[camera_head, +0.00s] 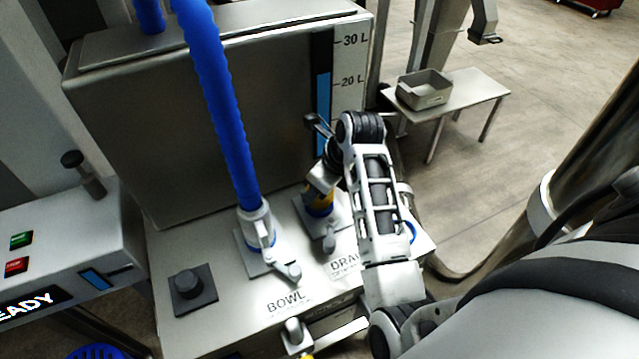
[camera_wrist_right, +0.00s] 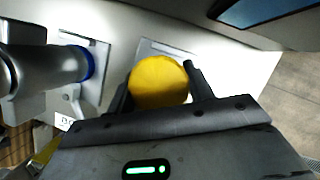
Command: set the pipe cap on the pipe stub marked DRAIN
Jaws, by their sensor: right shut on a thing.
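The yellow pipe cap (camera_wrist_right: 158,82) is between the two fingers of my right gripper (camera_wrist_right: 158,92), which is shut on it. In the head view the cap (camera_head: 319,203) shows under my right gripper (camera_head: 319,186), directly above the blue ring of the pipe stub marked DRAIN (camera_head: 321,214). I cannot tell whether the cap touches or sits on the stub. The DRAIN label (camera_head: 344,264) is partly covered by my right arm. In the wrist view the cap hides the stub. My left gripper is not in view.
Left of the stub, a blue hose (camera_head: 225,110) rises from the BOWL fitting (camera_head: 258,230). A black knob (camera_head: 187,284) is on the same steel top. The tank (camera_head: 190,120) stands behind. A side table (camera_head: 470,95) holds a grey bin (camera_head: 424,90) at the right.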

